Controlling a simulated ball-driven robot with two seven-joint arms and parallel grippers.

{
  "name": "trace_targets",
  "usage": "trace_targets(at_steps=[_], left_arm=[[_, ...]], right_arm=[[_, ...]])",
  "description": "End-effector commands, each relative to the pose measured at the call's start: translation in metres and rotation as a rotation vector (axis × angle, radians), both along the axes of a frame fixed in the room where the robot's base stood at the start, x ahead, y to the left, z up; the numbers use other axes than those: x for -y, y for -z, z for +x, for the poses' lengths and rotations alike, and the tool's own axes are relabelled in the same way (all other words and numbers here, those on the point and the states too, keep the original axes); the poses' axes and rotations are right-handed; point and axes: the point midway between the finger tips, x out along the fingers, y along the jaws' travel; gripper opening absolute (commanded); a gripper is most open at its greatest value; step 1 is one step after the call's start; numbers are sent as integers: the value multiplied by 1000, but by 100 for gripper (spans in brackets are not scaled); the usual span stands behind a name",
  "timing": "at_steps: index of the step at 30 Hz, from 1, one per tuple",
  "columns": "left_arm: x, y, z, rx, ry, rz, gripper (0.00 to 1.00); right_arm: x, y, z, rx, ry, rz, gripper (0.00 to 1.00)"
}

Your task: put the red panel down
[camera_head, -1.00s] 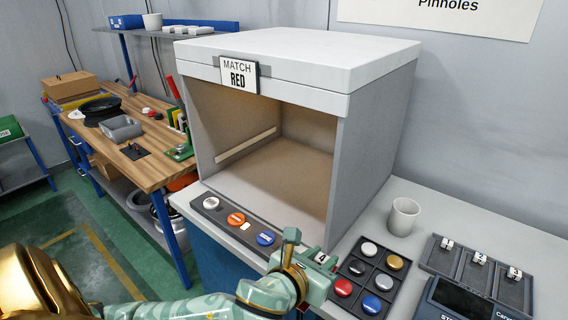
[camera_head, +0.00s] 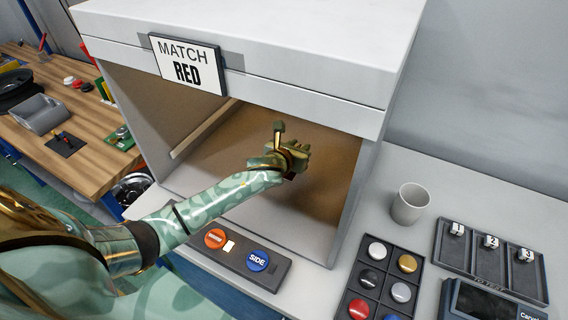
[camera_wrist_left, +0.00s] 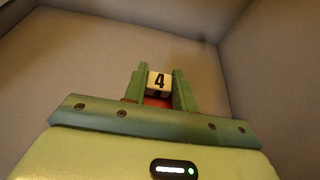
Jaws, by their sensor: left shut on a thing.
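The red panel (camera_wrist_left: 158,102) shows in the left wrist view as a small red patch below a white block (camera_wrist_left: 158,82) marked 4, between the green fingers. My left gripper (camera_wrist_left: 158,90) is shut on it. In the head view my left gripper (camera_head: 300,158) is inside the open grey booth (camera_head: 345,215), whose sign (camera_head: 187,65) reads MATCH RED. There the panel is hidden by the hand and arm. I cannot tell whether it touches the booth floor. My right gripper is not in view.
A button strip with an orange button (camera_head: 215,238) and a blue button (camera_head: 258,260) lies before the booth. A black tray (camera_head: 368,281) of coloured discs, a grey cup (camera_head: 410,203) and a numbered rack (camera_head: 490,262) stand to the right. The booth walls enclose the hand.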

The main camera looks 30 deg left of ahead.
Motion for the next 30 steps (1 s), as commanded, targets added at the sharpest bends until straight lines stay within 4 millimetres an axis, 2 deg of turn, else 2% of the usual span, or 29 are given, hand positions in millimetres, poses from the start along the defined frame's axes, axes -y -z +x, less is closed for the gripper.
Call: trace_targets(at_steps=[1, 3, 10, 15, 26, 27, 28, 30], left_arm=[[1, 18, 0, -6, -1, -3, 2], [1, 32, -1, -6, -1, -3, 2], [1, 54, -1, -3, -1, -2, 2], [1, 80, -1, -4, 0, -1, 2], [0, 82, -1, -2, 0, 1, 2], [0, 81, -1, -2, 0, 0, 38], [0, 81, -1, -2, 0, 0, 46], [0, 81, -1, -2, 0, 0, 49]], right_arm=[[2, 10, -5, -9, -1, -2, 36], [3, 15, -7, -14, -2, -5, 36], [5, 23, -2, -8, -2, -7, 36], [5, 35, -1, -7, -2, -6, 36], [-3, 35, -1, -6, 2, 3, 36], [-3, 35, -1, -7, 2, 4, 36], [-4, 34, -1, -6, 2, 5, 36], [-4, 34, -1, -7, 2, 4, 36]])
